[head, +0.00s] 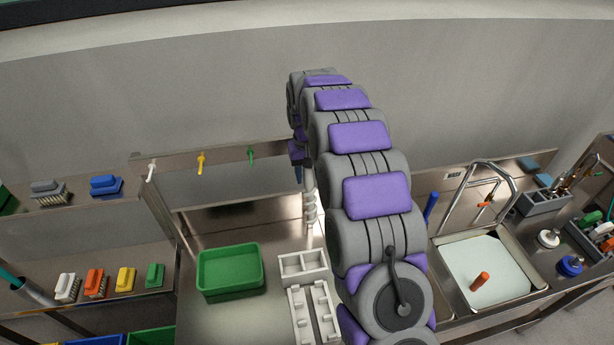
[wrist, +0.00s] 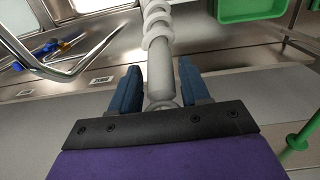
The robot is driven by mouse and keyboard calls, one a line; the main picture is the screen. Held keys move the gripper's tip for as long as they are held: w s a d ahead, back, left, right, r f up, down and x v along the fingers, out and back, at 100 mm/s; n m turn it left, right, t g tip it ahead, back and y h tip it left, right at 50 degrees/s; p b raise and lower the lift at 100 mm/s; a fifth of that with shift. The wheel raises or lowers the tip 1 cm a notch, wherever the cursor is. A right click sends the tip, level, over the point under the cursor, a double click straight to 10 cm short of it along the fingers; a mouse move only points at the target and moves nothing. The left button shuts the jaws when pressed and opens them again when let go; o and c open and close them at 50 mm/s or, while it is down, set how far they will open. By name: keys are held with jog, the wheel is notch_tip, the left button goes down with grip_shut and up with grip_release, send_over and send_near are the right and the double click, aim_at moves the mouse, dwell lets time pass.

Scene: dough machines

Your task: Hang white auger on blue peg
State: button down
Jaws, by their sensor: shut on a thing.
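My gripper (wrist: 158,90) is shut on the white auger (wrist: 158,65), with one dark blue finger on each side of its shaft near one end. In the head view the auger (head: 311,205) hangs roughly upright below my gripper (head: 298,155), with its spiral part down, above the counter. My arm hides part of the gripper and auger there. A rail (head: 225,158) on the back wall bears a white peg (head: 151,170), a yellow peg (head: 201,162) and a green peg (head: 251,154). The green peg also shows in the wrist view (wrist: 300,138). I see no blue peg; my arm covers the rail further right.
A green tub (head: 230,270) and a white divided holder (head: 304,266) stand on the counter below the rail. A sink (head: 490,270) with a tall faucet (head: 468,190) is at the right. Shelves with coloured brushes (head: 105,185) are at the left.

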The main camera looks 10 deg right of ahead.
jog(key=shift+w+a+f+p, duration=0.1)
jog(key=shift+w+f+p, duration=0.05)
jog(key=shift+w, duration=0.55)
jog(key=shift+w+a+f+p, duration=0.1)
jog(key=shift+w+f+p, duration=0.05)
jog(key=shift+w, duration=0.5)
jog(key=shift+w+a+f+p, duration=0.1)
jog(key=shift+w+f+p, duration=0.05)
jog(key=shift+w, duration=0.55)
jog(key=shift+a, duration=0.5)
jog(key=shift+c, duration=2.3)
grip_release()
jog(key=shift+d, duration=0.3)
jog(key=shift+a, duration=0.15)
